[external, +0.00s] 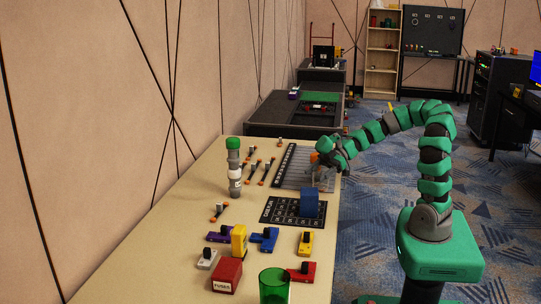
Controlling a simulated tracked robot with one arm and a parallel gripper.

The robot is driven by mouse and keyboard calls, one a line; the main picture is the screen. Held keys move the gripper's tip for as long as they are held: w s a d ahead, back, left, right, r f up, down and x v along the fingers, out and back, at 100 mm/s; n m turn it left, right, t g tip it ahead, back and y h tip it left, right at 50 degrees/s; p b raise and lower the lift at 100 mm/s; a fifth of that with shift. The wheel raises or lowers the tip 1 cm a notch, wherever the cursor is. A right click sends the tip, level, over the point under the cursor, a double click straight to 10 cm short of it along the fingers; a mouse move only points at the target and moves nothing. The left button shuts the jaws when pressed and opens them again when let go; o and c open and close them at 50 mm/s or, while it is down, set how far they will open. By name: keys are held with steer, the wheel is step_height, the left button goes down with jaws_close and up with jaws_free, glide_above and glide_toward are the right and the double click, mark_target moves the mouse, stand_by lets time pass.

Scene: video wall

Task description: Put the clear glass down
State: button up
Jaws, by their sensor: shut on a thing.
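My gripper (322,158) is at the end of my green and black arm, over the right edge of the table by a grey ribbed panel (290,165). It is shut on a pale see-through thing, which appears to be the clear glass (324,172). The glass is small and faint against the panel, and my gripper partly covers it. I cannot tell whether its base touches the surface. A small orange patch shows beside the fingers.
A green tumbler (274,286) stands at the near edge. A blue block (309,203) sits on a dark grid board (283,211). A green-capped bottle (234,168) stands left. A red box (227,275) and several coloured pieces lie in front. The table's left strip is bare.

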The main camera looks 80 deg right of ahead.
steer(key=shift+w+d+f+b, duration=0.25)
steer(key=shift+w+f+b, duration=0.2)
steer(key=shift+w+f, duration=0.7)
steer(key=shift+w+d+f+b, duration=0.25)
steer(key=shift+w+f+b, duration=0.2)
steer(key=shift+w+f, duration=0.65)
steer(key=shift+w+r, duration=0.15)
steer(key=shift+w, duration=0.1)
steer(key=o, duration=1.2)
steer(key=shift+c, duration=0.2)
steer(key=shift+r, duration=0.15)
steer(key=shift+s+d+r, duration=0.1)
steer(key=shift+d, duration=0.05)
steer(key=p+v, duration=0.1)
steer(key=v, duration=0.4)
step_height(320, 180, up, 7)
steer(key=p, duration=0.2)
